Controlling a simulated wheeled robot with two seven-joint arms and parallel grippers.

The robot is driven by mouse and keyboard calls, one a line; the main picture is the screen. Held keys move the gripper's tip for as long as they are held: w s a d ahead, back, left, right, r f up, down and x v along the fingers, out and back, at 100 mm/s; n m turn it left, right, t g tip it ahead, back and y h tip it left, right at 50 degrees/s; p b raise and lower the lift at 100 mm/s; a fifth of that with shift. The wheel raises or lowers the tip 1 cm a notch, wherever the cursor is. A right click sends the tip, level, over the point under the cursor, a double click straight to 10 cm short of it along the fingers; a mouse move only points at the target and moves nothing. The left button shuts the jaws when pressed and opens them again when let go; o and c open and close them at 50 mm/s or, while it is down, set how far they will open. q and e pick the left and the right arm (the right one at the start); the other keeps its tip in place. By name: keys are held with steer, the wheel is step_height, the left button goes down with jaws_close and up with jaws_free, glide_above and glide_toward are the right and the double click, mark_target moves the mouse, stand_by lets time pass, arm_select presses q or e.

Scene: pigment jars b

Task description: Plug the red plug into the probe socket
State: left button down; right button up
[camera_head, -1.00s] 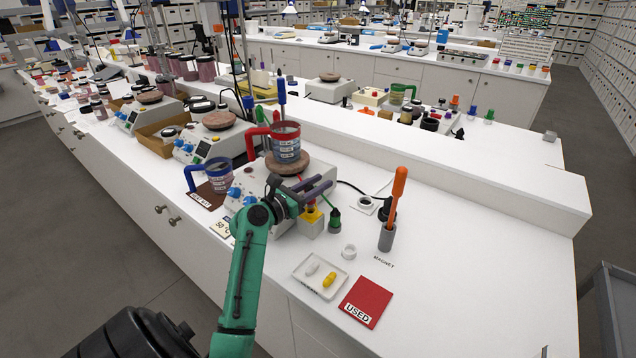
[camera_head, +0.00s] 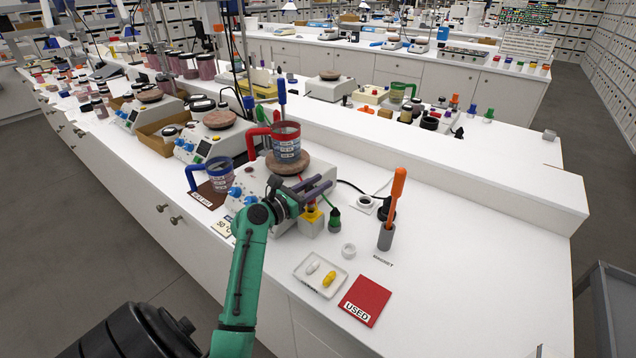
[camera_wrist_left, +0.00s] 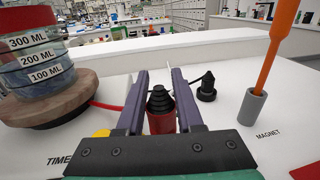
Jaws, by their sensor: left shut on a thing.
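My left gripper (camera_head: 322,187) is shut on the red plug (camera_wrist_left: 160,122), which sits between the two fingers in the left wrist view. The plug has a red body and a black ribbed top. In the head view the fingers hide most of it. The gripper is beside the hotplate (camera_head: 262,188), above the bench at the yellow-topped box (camera_head: 311,222). I cannot pick out the probe socket with certainty, nor see whether the plug touches anything below. My right gripper is not in view.
A red-handled beaker (camera_head: 286,143) stands on the hotplate, left of the gripper. A green plug (camera_head: 334,219) stands close to the fingers. The orange-handled magnet rod (camera_head: 397,195) stands upright to the right. The bench's right is clear.

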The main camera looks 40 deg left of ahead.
arm_select(q)
steer(key=shift+f+b, duration=0.85)
steer(key=shift+f, duration=0.55)
steer(key=shift+c, duration=2.4)
jaws_free()
steer(key=s+a+b, duration=0.2)
steer(key=s+b, duration=0.1)
steer(key=s, duration=1.1)
steer(key=shift+s, duration=0.2)
